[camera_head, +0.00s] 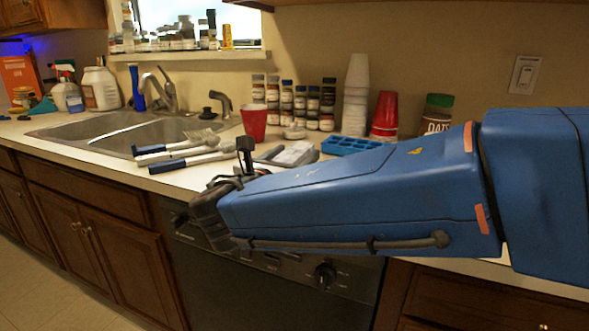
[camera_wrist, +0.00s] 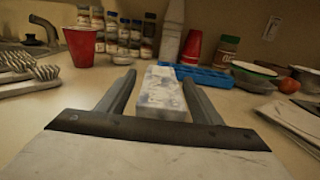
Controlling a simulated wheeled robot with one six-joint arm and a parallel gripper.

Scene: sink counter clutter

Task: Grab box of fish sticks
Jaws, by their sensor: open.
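The box of fish sticks is likely the small white and pale-blue box (camera_wrist: 163,92) on the counter; its label is too blurred to read. It also shows in the head view (camera_head: 296,153), partly behind my arm. My gripper (camera_wrist: 158,78) is open, with one finger along each side of the box in the wrist view. A strip of counter shows between the left finger and the box; the right finger looks closer to it. I cannot tell whether the fingers touch the box or how high they are above the counter.
A blue tray (camera_head: 350,145) lies just behind the box. A red cup (camera_head: 254,122), spice jars (camera_head: 313,105), stacked cups (camera_head: 356,95) and an oats jar (camera_head: 437,114) stand farther back. Brushes (camera_head: 185,154) lie left by the sink (camera_head: 100,138). Bowls (camera_wrist: 255,75) sit at right.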

